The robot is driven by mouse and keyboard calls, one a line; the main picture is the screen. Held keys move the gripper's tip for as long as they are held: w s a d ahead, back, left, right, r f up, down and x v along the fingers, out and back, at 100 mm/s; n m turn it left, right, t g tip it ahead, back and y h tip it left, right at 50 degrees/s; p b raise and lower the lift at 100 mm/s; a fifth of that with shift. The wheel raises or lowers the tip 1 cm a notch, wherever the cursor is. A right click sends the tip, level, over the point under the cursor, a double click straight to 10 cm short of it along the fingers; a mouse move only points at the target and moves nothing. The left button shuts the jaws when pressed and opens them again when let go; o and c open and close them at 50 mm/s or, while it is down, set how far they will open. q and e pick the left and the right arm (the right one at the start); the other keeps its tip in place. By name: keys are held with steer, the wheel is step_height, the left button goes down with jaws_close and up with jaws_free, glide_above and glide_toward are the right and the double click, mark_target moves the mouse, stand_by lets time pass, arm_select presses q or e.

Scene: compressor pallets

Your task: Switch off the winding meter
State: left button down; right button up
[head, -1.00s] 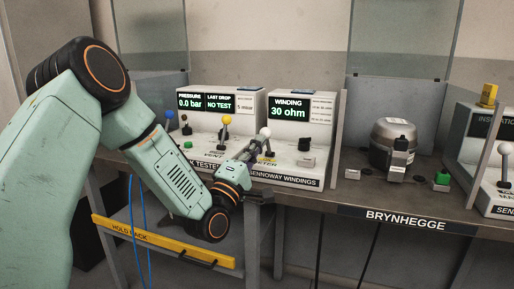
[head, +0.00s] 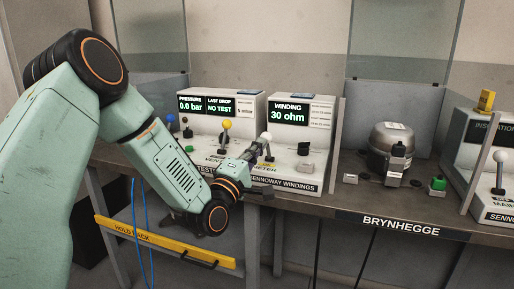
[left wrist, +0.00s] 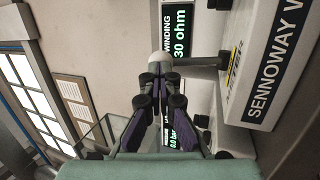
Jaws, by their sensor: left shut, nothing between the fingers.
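The winding meter (head: 288,140) is a pale box on the bench; its lit display reads "30 ohm". Its lever (head: 267,137) has a white ball knob and a dark shaft. My left gripper (head: 256,149) is shut and empty, its tips close beside the lever in the head view. In the left wrist view, which is turned sideways, the white knob (left wrist: 160,63) is right at the shut fingertips (left wrist: 160,75), and the shaft runs right to the meter. I cannot tell whether the fingers touch the knob. My right gripper is not in view.
A grey compressor (head: 392,140) stands to the right, beside a green button (head: 438,185). Another box (head: 495,145) is at the far right. A yellow-fronted drawer (head: 150,239) is below the bench.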

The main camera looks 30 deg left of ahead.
arm_select(q)
steer(key=shift+w+a+r+n+g+h+p, duration=0.15)
steer(key=shift+w+r+g+p, duration=0.8)
steer(key=shift+p, duration=1.25)
steer(key=shift+w+a+r+n+g+h+p, duration=0.1)
steer(key=shift+w+a+r+n+g+p, duration=0.35)
steer(key=shift+g+p, duration=1.3)
steer(key=shift+w+d+r+g+h+p, duration=0.1)
steer(key=shift+w+r+g+p, duration=0.7)
steer(key=shift+p, duration=1.9)
steer(key=w, duration=0.1)
steer(key=w+g+p, duration=0.1)
steer(key=w+a+g, duration=0.1)
steer(key=w, duration=0.1)
steer(key=shift+f+p, duration=0.3)
steer(key=shift+f, duration=0.1)
steer(key=shift+r, duration=0.1)
steer(key=shift+s+r, duration=0.1)
steer(key=shift+r, duration=0.05)
